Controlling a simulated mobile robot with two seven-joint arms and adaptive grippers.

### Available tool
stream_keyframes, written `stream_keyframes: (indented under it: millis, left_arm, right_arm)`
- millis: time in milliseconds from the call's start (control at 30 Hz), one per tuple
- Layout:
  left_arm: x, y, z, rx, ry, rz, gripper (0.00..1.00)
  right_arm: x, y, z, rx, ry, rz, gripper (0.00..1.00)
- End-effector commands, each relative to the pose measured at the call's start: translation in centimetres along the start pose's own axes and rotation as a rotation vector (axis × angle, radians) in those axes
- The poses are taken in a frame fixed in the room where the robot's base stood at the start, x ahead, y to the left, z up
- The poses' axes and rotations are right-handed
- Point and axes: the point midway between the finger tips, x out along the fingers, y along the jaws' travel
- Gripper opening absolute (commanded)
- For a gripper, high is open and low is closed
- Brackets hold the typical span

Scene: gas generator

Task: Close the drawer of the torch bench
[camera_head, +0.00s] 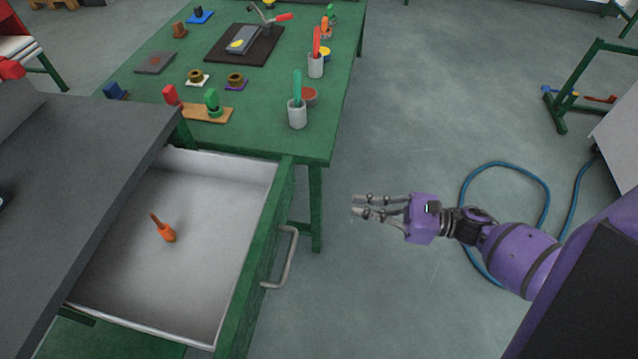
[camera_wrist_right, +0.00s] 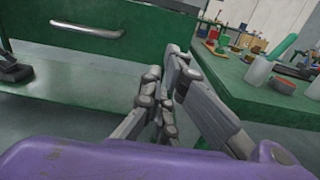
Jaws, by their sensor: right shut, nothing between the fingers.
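The torch bench has a dark grey top (camera_head: 75,165) at the left of the head view. Its drawer (camera_head: 205,262) is pulled out to the right, with a pale inside and a green front. An orange-handled tool (camera_head: 165,230) lies in it. A metal bar handle (camera_head: 284,257) is on the drawer front; it also shows in the right wrist view (camera_wrist_right: 88,30). My right gripper (camera_head: 356,206) is shut and empty, to the right of the handle and apart from it. Its fingers also show in the right wrist view (camera_wrist_right: 170,75). My left gripper is not in view.
A green table (camera_head: 262,135) with cups, small parts and a dark mat stands behind the drawer. Its near leg (camera_head: 316,210) is close to the drawer front. A blue hose (camera_head: 505,165) lies on the floor at the right. The floor between gripper and drawer is clear.

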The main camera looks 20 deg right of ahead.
Motion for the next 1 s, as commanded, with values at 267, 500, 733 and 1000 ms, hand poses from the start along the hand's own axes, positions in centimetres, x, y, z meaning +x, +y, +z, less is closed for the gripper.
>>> stream_keyframes:
  millis: [267,500,733,1000]
  left_arm:
    - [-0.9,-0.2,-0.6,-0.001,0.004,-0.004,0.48]
    - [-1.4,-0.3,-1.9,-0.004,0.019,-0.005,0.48]
    - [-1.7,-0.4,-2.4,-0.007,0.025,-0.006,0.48]
    - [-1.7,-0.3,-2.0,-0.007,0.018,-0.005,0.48]
  right_arm:
    - [4.7,-0.1,0.4,-0.002,-0.005,-0.001,0.00]
    - [9.8,-0.1,0.4,0.000,-0.004,-0.001,0.00]
    - [12.9,-0.1,0.2,0.001,-0.002,-0.002,0.00]
    - [13.8,-0.1,0.0,0.003,0.000,-0.003,0.00]
